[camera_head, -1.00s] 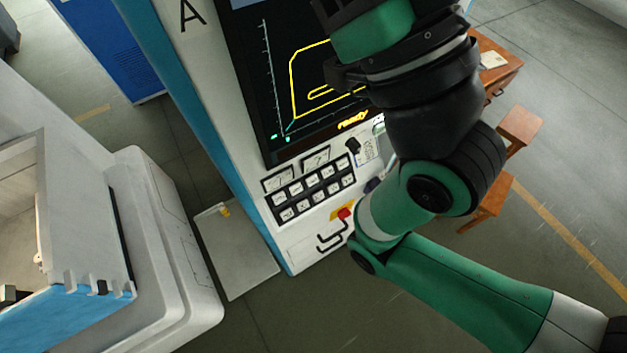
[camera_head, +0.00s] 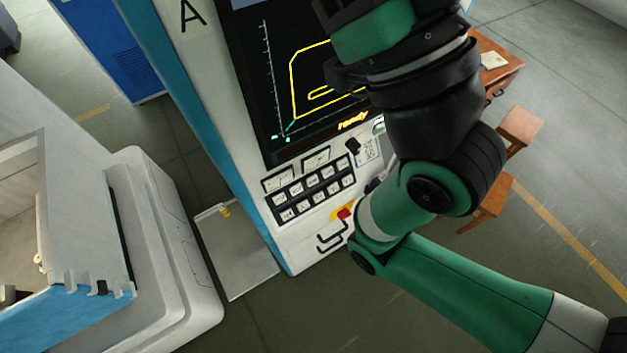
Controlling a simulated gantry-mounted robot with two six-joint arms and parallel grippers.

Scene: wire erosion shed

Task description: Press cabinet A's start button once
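Cabinet A (camera_head: 222,75) is white with blue sides and carries a large black "A" near the top. Its dark screen (camera_head: 272,75) shows a yellow outline and the word "ready". Below are two rows of white keys (camera_head: 313,188) and a red button (camera_head: 345,213) on a yellow plate. A small pale green part (camera_head: 379,126) shows at my arm's edge; I cannot tell whether it is the start button. My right arm covers the panel's right side and runs off the top; its fingertips cannot be made out. My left gripper is out of view.
A white and blue machine (camera_head: 170,240) stands at the left, with a grey plate (camera_head: 238,255) on the floor beside it. A blue cabinet (camera_head: 115,45) stands behind. A wooden desk (camera_head: 503,73) and stools (camera_head: 521,125) stand at the right. Floor in front is clear.

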